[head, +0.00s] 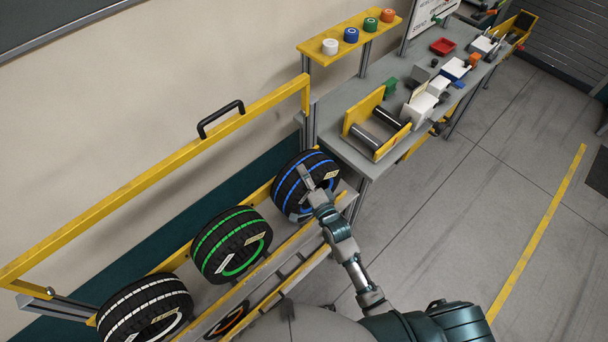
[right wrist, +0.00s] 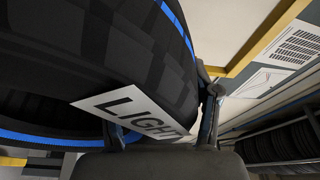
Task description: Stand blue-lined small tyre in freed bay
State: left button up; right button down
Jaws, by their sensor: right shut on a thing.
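The blue-lined tyre (head: 294,182) stands upright at the right end of the yellow-edged rack (head: 292,243). My right gripper (head: 312,190) is at its front right side, shut on it. In the right wrist view the tyre (right wrist: 130,50) fills the upper left, with a white label reading LIGHT beside the fingers (right wrist: 165,125). The green-lined tyre (head: 226,239) stands to its left, and the white-lined tyre (head: 146,306) stands further left. Whether the blue-lined tyre rests on the rack or is slightly raised, I cannot tell. My left gripper is not in view.
A yellow bar with a black handle (head: 221,118) is raised behind the tyres. An orange-lined tyre (head: 233,318) is partly seen low under the rack's front edge. A grey workbench (head: 346,153) with a yellow roller stand (head: 377,124) is close to the right. Open floor lies further right.

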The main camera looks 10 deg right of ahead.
jog(key=shift+a+r, duration=0.1)
jog(key=shift+a, duration=0.05)
jog(key=shift+c, duration=1.1)
grip_release()
jog(key=shift+o, duration=0.2)
jog(key=shift+s+f, duration=0.1)
jog(key=shift+f, duration=0.25)
jog(key=shift+r, duration=0.1)
jog(key=shift+o, duration=0.2)
jog(key=shift+o, duration=0.7)
